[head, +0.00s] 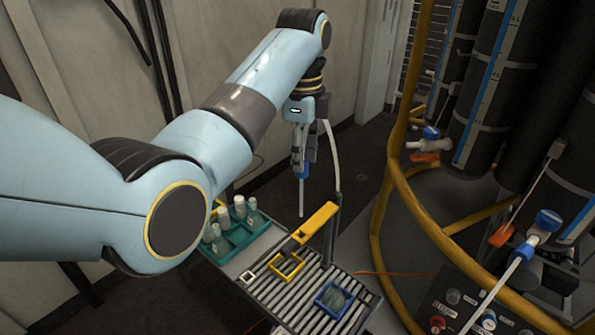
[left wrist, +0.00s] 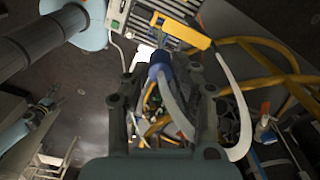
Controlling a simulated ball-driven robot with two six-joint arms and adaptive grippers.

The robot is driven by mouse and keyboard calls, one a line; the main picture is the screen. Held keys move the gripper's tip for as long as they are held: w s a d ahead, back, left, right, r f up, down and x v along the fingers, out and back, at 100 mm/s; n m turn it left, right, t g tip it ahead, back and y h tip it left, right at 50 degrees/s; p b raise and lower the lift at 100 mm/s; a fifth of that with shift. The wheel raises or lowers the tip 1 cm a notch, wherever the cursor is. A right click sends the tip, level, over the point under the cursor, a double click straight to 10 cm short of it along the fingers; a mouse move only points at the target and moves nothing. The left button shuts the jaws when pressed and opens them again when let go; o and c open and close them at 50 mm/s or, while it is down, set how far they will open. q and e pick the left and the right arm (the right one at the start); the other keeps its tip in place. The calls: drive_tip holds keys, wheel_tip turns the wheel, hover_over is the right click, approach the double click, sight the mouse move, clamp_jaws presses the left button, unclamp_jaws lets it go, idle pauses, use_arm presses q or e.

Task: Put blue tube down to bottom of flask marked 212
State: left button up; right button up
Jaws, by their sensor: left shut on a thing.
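My left gripper (head: 303,158) is shut on the blue tube, gripping near its blue collar (head: 302,171). The tube's pale, thin length (head: 301,198) hangs almost straight down, its lower end in free air above the slatted bench. In the left wrist view the blue collar (left wrist: 159,67) sits between the fingers (left wrist: 160,95). A greyish, glassy thing (head: 334,297) sits inside a blue square frame on the bench; I cannot tell whether it is the flask marked 212. No number is readable. My right gripper is not in view.
The slatted bench (head: 300,312) also holds a yellow frame (head: 287,266), a yellow bar (head: 317,221) and a dark post. A teal rack (head: 236,238) with several pale bottles stands at its left. Yellow railing (head: 425,215) and dark cylinders (head: 495,85) stand at right. A white hose (head: 333,150) curves beside the gripper.

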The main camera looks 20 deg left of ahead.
use_arm(q)
drive_tip(key=shift+w, duration=0.1)
drive_tip(key=d+f+b, duration=0.5)
drive_tip(key=f+b, duration=0.2)
drive_tip(key=f, duration=0.4)
drive_tip(key=w+d+f+b, duration=0.1)
drive_tip(key=d+f+b, duration=0.4)
drive_tip(key=f, duration=0.5)
drive_tip(key=b, duration=0.2)
drive_tip(key=shift+f+b, duration=0.4)
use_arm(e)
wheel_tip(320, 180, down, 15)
use_arm(q)
drive_tip(key=shift+w+d+f, duration=0.1)
drive_tip(key=shift+f, duration=0.15)
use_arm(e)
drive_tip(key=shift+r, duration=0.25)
use_arm(q)
drive_tip(key=shift+f, duration=0.1)
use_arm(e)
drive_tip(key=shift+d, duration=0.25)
use_arm(q)
drive_tip(key=shift+f, duration=0.1)
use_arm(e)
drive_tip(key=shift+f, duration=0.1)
